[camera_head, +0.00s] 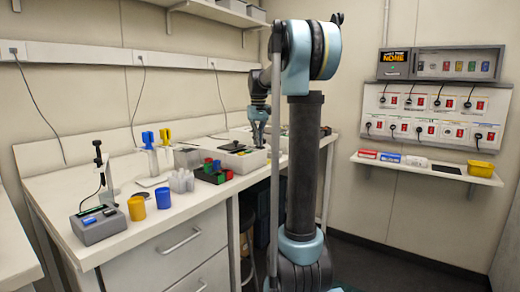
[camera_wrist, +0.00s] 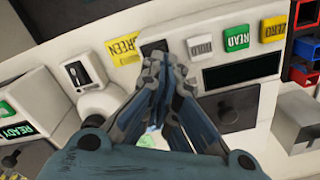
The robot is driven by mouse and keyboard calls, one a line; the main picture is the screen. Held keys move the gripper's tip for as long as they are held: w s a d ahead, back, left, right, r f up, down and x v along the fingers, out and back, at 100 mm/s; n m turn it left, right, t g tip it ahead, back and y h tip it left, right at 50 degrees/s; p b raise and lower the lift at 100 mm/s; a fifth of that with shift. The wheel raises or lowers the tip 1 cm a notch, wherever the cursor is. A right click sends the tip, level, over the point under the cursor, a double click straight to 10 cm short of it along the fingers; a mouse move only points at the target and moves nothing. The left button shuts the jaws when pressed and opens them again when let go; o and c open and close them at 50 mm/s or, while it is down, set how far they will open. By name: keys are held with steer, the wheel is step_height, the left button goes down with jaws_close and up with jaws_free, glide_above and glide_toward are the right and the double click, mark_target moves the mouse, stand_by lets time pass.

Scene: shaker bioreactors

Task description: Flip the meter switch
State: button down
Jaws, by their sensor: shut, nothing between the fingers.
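My gripper (camera_wrist: 156,62) points down with its fingertips together, empty, over a white console (camera_wrist: 265,95) in the wrist view. This looks like the meter. It carries a black display (camera_wrist: 228,73), a black round knob (camera_wrist: 235,112) and white HOLD, green READ and yellow ZERO keys. A dark switch-like part (camera_wrist: 154,46) lies just past my fingertips; whether they touch it I cannot tell. A black rocker-like part (camera_wrist: 80,74) in a pale frame lies to the left. Which one is the meter switch is unclear. The head view shows my gripper (camera_head: 259,143) low over the bench.
A white device with a green READY label (camera_wrist: 14,128) stands at the left of the wrist view. Red (camera_wrist: 304,15) and blue (camera_wrist: 300,73) bins are at its right. On the bench (camera_head: 110,170) stand yellow (camera_head: 136,208) and blue cups and several racks.

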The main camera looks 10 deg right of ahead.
steer(key=shift+r, duration=3.45)
steer(key=s+f+m+t, duration=0.1)
steer(key=s+f, duration=0.5)
steer(key=s, duration=0.5)
steer(key=s+f, duration=0.6)
steer(key=s, duration=0.4)
steer(key=s+d+f+m+t, duration=0.1)
steer(key=s+f, duration=1.5)
steer(key=f, duration=0.4)
steer(key=shift+s+f+m, duration=0.15)
steer(key=shift+s+m, duration=0.2)
steer(key=shift+m, duration=0.05)
